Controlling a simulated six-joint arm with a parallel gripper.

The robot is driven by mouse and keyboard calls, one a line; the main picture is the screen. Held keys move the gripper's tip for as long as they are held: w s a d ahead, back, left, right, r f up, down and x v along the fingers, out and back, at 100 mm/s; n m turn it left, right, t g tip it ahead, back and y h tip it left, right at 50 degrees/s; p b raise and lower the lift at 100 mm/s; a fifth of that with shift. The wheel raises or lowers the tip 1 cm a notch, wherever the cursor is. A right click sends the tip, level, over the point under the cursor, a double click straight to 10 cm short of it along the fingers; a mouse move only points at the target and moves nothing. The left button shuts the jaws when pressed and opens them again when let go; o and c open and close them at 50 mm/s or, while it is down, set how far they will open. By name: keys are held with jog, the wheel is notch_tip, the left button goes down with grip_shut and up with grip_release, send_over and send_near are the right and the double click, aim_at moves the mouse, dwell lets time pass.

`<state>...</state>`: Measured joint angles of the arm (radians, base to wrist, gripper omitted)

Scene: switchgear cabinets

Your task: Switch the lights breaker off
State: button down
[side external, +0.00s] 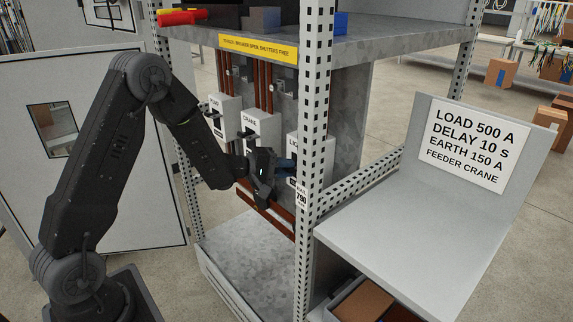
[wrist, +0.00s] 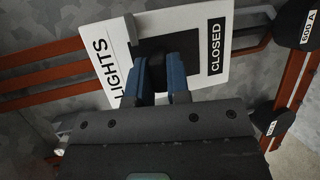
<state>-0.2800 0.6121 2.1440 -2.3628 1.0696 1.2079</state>
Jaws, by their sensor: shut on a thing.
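The lights breaker (side external: 305,165) is a white box on the cabinet's back wall, the rightmost of three, partly hidden by a perforated post. In the wrist view its white plate (wrist: 198,22) reads LIGHTS and CLOSED. My gripper (side external: 284,168) reaches it from the left. In the wrist view the blue fingers of my gripper (wrist: 165,75) are shut on the dark breaker handle (wrist: 152,72) in front of the plate. The fingers hide most of the handle.
The crane breaker (side external: 260,135) and pump breaker (side external: 222,118) stand to the left. The perforated post (side external: 314,110) is close to my gripper on the right. A sign (side external: 467,142) stands on a grey shelf (side external: 410,225). Copper bars (side external: 270,212) run below the breakers.

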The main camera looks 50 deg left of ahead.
jog(key=shift+w+f+m+t+h, duration=0.1)
jog(key=shift+f+m+t+h, duration=0.7)
jog(key=shift+f+t, duration=0.55)
jog(key=shift+w+f+m+t+h, duration=0.1)
jog(key=shift+f+m+t+h, duration=0.8)
jog(key=shift+t, duration=0.75)
jog(key=shift+f, duration=0.1)
jog(key=c, duration=1.4)
grip_release()
jog(key=shift+o, duration=0.2)
jog(key=v, duration=0.7)
jog(key=shift+s, duration=0.15)
jog(key=shift+a+f, duration=0.1)
